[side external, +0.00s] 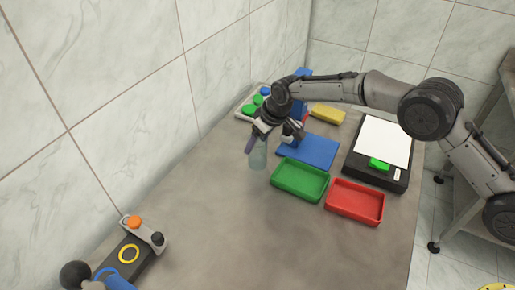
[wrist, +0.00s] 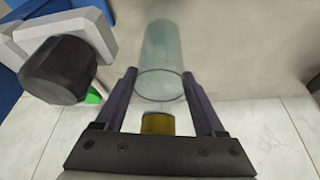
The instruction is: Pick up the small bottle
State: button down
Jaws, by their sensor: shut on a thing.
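The small bottle (side external: 258,156) is pale blue-green and see-through. In the side view it hangs below my gripper (side external: 256,138), upright or nearly so, left of the green tray. In the wrist view the bottle (wrist: 163,65) lies between the two dark fingers of my gripper (wrist: 160,88), its round rim toward the camera. The fingers are shut on it near this end. I cannot tell for sure whether its lower end touches the table.
A green tray (side external: 322,194) and a red tray (side external: 381,218) stand right of the bottle. A blue board (side external: 318,153), a black device with a white top (side external: 384,140) and a yellow block (side external: 328,115) lie behind. The table's middle (side external: 215,225) is clear. The tiled wall (side external: 130,140) runs along the left.

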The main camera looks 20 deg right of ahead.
jog(key=shift+r, duration=0.25)
